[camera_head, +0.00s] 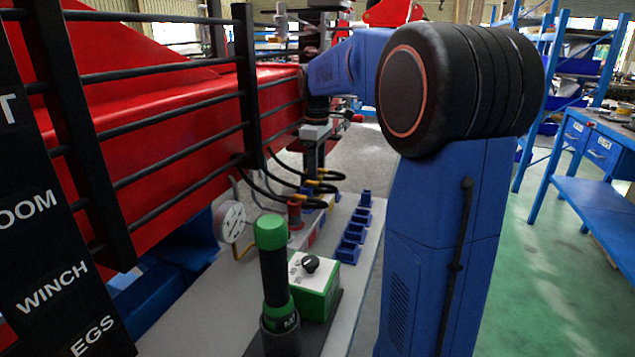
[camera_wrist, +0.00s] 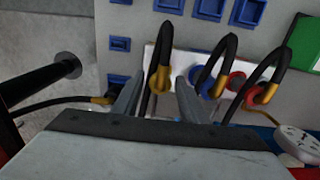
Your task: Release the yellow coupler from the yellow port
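Several gold-yellow elbow couplers on black hoses stand in a row at the ports, seen small in the head view (camera_head: 325,174). In the wrist view, one gold-yellow coupler (camera_wrist: 158,80) stands between the fingers of my gripper (camera_wrist: 158,100). The fingers are apart, one on each side of it, with small gaps showing. The port under this coupler is hidden, so I cannot tell its colour. To its right, another coupler (camera_wrist: 205,86) is by a blue port and a third coupler (camera_wrist: 264,93) by a red port (camera_wrist: 237,81). In the head view my gripper (camera_head: 315,150) is above the row.
Empty blue holders (camera_head: 352,243) line the grey bench top (camera_head: 180,315). A green box with a black knob (camera_head: 313,283), a green-and-black cylinder (camera_head: 275,285) and a round gauge (camera_head: 231,222) stand nearer. Black railings (camera_head: 180,125) and a red beam are on the left.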

